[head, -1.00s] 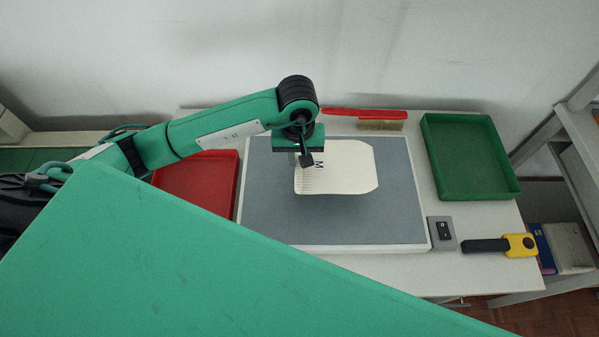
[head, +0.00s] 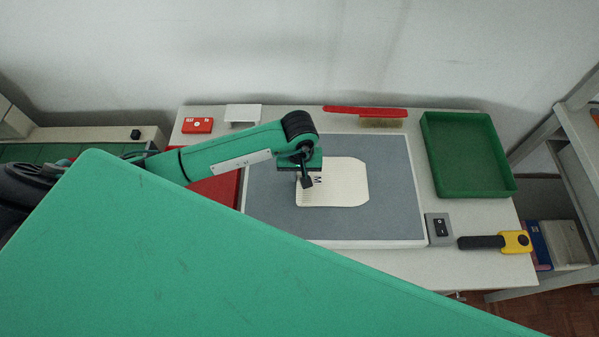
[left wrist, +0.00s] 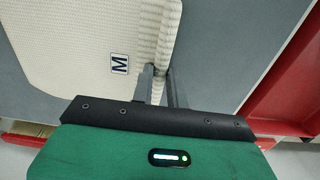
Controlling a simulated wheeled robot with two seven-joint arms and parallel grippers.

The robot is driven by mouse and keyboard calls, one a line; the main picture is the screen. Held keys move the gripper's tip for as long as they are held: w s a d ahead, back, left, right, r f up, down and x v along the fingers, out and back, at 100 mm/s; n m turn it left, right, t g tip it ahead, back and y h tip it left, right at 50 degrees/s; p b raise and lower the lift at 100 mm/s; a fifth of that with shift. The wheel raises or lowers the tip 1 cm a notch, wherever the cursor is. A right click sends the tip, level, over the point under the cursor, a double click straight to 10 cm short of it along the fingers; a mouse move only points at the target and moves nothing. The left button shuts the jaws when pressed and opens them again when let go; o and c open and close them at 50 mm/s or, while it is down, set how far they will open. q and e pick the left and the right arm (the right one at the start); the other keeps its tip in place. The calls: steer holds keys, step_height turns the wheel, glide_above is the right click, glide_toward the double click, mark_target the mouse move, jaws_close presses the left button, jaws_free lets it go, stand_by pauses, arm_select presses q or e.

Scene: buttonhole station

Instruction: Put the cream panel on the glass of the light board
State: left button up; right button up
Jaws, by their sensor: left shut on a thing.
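The cream panel (head: 345,182), marked with an M label, is over the grey glass of the light board (head: 390,222) in the head view. My left gripper (head: 305,184) is at the panel's left edge, shut on it. In the left wrist view the panel (left wrist: 85,35) reaches the fingers (left wrist: 160,78), which close on its edge near the M label. I cannot tell whether the panel touches the glass or hangs just above it. My right gripper is not in view.
A green tray (head: 427,165) stands right of the board, with a switch box (head: 439,229) and a yellow-black tool (head: 512,241) in front of it. A red-handled brush (head: 365,112) lies behind. A red tray (head: 222,190) is at the left, partly hidden by my arm.

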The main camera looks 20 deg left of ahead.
arm_select(q)
steer(key=o, duration=0.7)
steer(key=shift+f, duration=0.1)
steer(key=shift+o, duration=0.5)
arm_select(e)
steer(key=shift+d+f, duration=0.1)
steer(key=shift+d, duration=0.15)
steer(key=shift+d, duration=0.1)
